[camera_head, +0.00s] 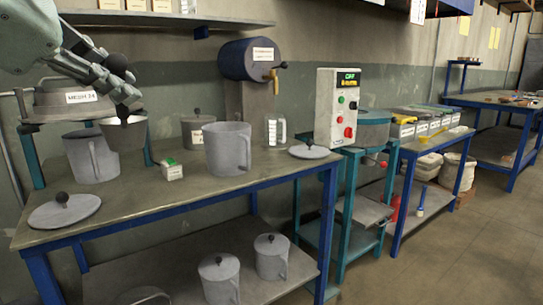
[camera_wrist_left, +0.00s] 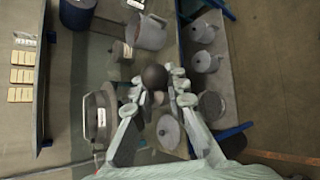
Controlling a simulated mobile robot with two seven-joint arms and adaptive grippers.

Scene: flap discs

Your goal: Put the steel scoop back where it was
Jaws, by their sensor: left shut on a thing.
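My left gripper (camera_head: 122,84) comes in from the upper left and points down over the left part of the workbench. It is shut on the dark ball knob of a grey tapered vessel (camera_head: 127,134), which appears to be the steel scoop. The vessel hangs under the fingers, in front of the wall and beside a grey jug (camera_head: 91,158); whether its base touches anything is unclear. In the left wrist view the dark ball (camera_wrist_left: 154,76) sits between the fingertips (camera_wrist_left: 157,88) and hides most of what is below it. My right gripper is not in view.
A "MESH 24" sieve (camera_head: 72,107) stands left. A lid (camera_head: 63,211), a small green-white box (camera_head: 171,170), a large jug (camera_head: 227,150) and a lidded pot (camera_head: 197,131) stand on the workbench (camera_head: 150,212). A shelf (camera_head: 165,20) hangs above. The bench's front middle is clear.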

